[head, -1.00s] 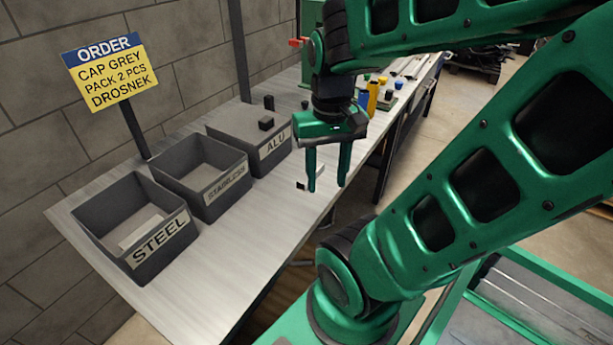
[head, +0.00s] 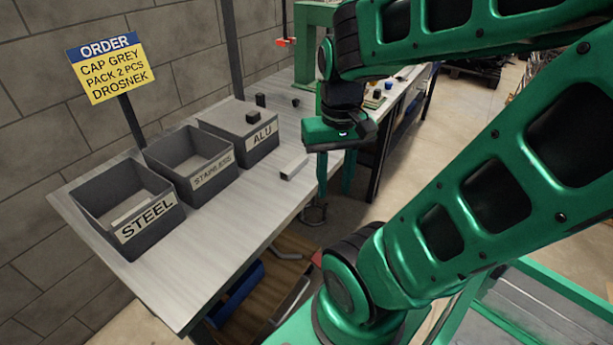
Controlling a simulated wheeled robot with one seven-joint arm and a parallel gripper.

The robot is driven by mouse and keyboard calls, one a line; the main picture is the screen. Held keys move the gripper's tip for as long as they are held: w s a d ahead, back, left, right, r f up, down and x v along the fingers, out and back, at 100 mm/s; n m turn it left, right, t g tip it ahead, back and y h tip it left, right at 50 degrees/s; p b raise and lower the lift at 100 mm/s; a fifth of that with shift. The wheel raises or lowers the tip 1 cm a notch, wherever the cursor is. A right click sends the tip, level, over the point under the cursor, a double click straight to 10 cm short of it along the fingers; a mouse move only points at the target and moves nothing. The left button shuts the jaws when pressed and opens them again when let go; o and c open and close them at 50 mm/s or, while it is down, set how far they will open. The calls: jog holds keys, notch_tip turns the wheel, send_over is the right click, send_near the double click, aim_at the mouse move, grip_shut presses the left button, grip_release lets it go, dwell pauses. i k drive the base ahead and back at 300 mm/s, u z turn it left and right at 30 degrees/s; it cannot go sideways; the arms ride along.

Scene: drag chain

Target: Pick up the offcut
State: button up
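A short light-grey piece with a dark end, which looks like the offcut (head: 293,168), lies on the metal bench top (head: 225,222) near its front edge, right of the bins. My gripper (head: 335,184) points down to the right of this piece, apart from it in the picture. Its two green fingers are spread with nothing between them. Its height above the bench is hard to tell.
Bins labelled STEEL (head: 149,232), STAINLESS (head: 213,175) and ALU (head: 262,137) stand along the bench. A light piece (head: 130,208) lies in the steel bin. Dark blocks (head: 253,117) sit at the ALU bin. An order sign (head: 110,68) stands behind.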

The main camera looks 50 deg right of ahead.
aim_at(300, 162)
jog(key=z, duration=0.1)
jog(key=k, duration=0.2)
jog(key=z, duration=2.55)
jog(key=k, duration=0.6)
jog(key=u, duration=1)
jog(key=i, duration=1)
jog(key=u, duration=0.05)
